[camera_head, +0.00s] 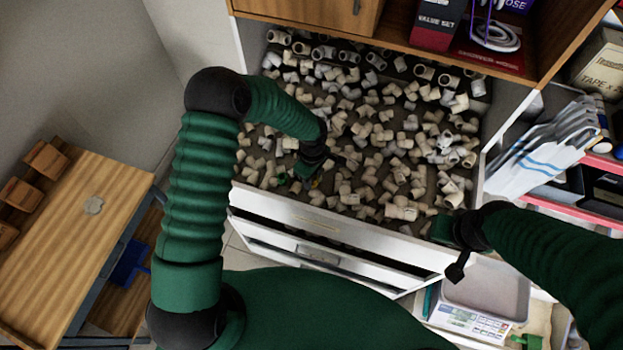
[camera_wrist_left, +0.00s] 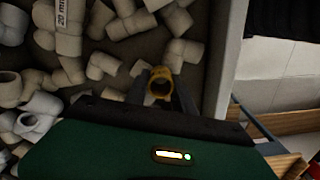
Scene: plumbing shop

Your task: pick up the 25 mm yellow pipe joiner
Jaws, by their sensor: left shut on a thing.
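The yellow pipe joiner (camera_wrist_left: 160,84) sits between the two fingers of my left gripper (camera_wrist_left: 162,92) in the left wrist view, its round opening facing the camera. The gripper is shut on it.
The open drawer (camera_head: 335,222) holds many white and cream pipe fittings (camera_head: 385,140). A wooden shelf (camera_head: 400,45) overhangs its back. A scale (camera_head: 470,320) with a grey tray stands at the lower right. A wooden bench (camera_head: 70,240) is at the left.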

